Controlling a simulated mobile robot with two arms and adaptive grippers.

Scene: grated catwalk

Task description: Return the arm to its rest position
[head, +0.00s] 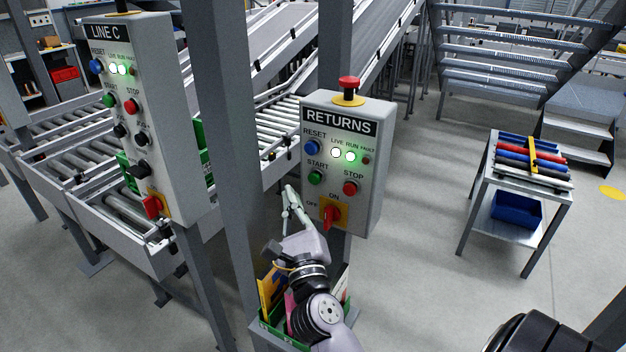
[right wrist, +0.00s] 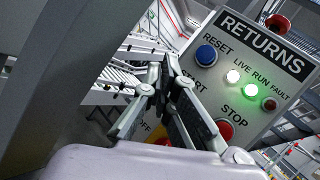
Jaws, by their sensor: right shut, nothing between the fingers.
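My right gripper (head: 290,193) is shut and empty in the head view, in front of and just left of the lower part of the grey RETURNS box (head: 372,150). In the right wrist view the closed fingertips (right wrist: 162,72) overlap the left edge of the RETURNS box (right wrist: 262,85), partly hiding START and the yellow switch plate. I cannot tell whether the fingers touch the box. The red rotary switch (head: 331,216) sits by ON/OFF on a yellow plate. The LIVE and RUN lamps are lit. My left gripper is not in view.
A grey post (head: 236,150) stands close left of my right arm. The LINE C box (head: 165,110) is left of it, before roller conveyors (head: 108,205). A green bin (head: 262,330) with packets is under my forearm. A small metal table (head: 500,182) stands right; floor between is clear.

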